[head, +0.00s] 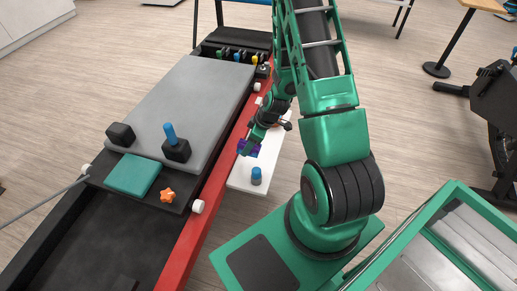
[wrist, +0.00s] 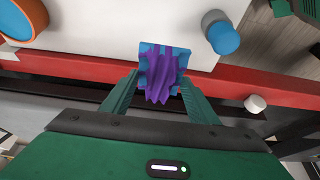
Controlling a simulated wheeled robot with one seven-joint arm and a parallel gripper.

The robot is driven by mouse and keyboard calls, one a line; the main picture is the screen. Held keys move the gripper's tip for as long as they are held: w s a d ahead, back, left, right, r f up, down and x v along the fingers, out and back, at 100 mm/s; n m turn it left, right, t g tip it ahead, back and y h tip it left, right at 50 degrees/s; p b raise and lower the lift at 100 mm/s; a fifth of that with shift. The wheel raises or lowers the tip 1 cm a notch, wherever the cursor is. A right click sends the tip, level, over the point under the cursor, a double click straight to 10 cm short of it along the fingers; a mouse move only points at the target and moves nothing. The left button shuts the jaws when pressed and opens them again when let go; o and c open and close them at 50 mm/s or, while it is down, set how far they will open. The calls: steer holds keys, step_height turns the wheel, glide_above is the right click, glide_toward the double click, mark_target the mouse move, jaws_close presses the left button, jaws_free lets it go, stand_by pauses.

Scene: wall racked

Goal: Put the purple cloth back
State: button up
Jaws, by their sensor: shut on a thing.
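The purple cloth (head: 246,149) is at the end of my gripper in the head view, near the edge between the red rail and the white board. In the wrist view the cloth (wrist: 163,76) is bunched into folds between the two fingertips. My gripper (wrist: 160,84) is shut on it. A blue piece (wrist: 146,51) shows around the cloth's far side and edges; I cannot tell whether it is a separate holder. In the head view my gripper (head: 250,143) partly hides the cloth.
A blue-topped cylinder (head: 256,176) stands on the white board (head: 240,184). Left of the red rail (head: 205,205), a dark bench carries a grey pad (head: 190,100), a teal square (head: 132,175), an orange star (head: 168,195) and black blocks (head: 120,135). An orange round thing (wrist: 28,18) shows in the wrist view.

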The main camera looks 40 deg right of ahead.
steer(key=d+f, duration=0.1)
steer(key=d, duration=0.1)
steer(key=w+d+f, duration=0.1)
steer(key=d+f, duration=0.1)
steer(key=d, duration=0.1)
steer(key=w+d+f, duration=0.1)
steer(key=d+f, duration=0.1)
steer(key=shift+d, duration=0.35)
steer(key=shift+w+f, duration=0.1)
steer(key=shift+f, duration=1.65)
steer(key=shift+f, duration=0.2)
steer(key=o, duration=1.1)
steer(key=shift+c, duration=0.2)
